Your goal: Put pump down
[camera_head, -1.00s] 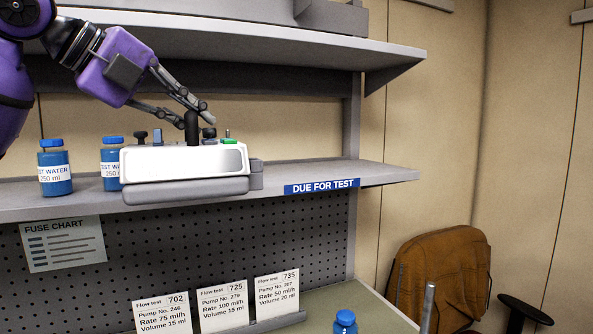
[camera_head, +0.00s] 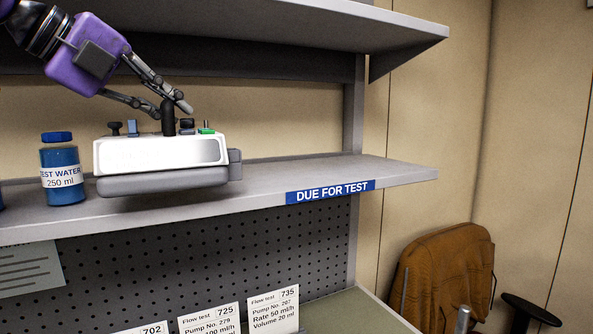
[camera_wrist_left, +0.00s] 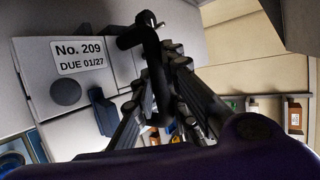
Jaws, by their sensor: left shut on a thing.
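The pump (camera_head: 160,155) is a white box with a grey base, knobs, a green part and a black upright handle on top. In the head view it is at the front of the DUE FOR TEST shelf (camera_head: 275,178); I cannot tell whether its base touches the shelf. My left gripper (camera_head: 172,108) is shut on the pump's black handle. In the left wrist view the pump's top (camera_wrist_left: 90,85) carries a label, No. 209, DUE 01/27, and the fingers (camera_wrist_left: 155,85) are around the handle. My right gripper is not in view.
A blue TEST WATER bottle (camera_head: 62,170) stands left of the pump on the shelf. An upper shelf (camera_head: 300,25) hangs above. The shelf is clear to the right of the pump. Flow test cards (camera_head: 272,312) stand below, and a brown chair (camera_head: 445,275) is at right.

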